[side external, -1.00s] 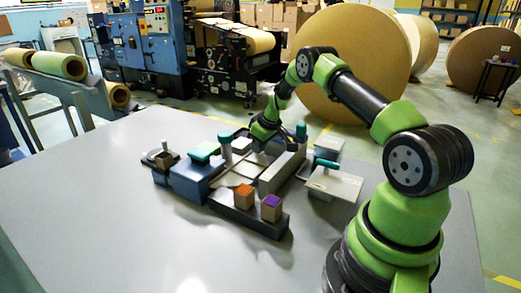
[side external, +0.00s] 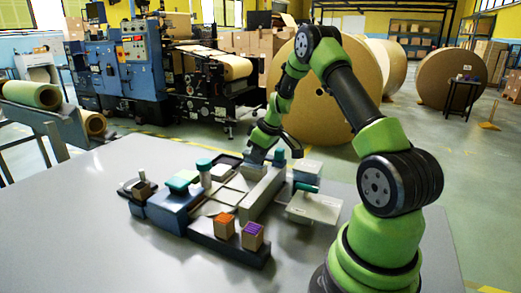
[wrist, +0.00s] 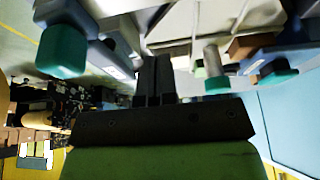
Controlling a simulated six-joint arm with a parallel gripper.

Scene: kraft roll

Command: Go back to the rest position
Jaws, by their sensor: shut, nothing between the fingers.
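My gripper (side external: 254,161) is at the far side of the workstation on the grey table, by the far end of a long grey block (side external: 262,192). In the side view its fingers are small and partly lost against the fixtures. In the wrist view my gripper (wrist: 154,72) has its two dark fingers together, with nothing seen between them. Teal-capped parts (wrist: 62,52) show on both sides of the fingers there. My arm is bent, with its elbow high above the table.
An orange-topped block (side external: 224,227) and a purple-topped block (side external: 252,237) sit on a dark tray (side external: 215,243) at the front. A teal-topped blue box (side external: 178,208) and teal-capped post (side external: 204,175) stand left. A pale plate (side external: 314,208) is right. The table's left front (side external: 70,220) is clear.

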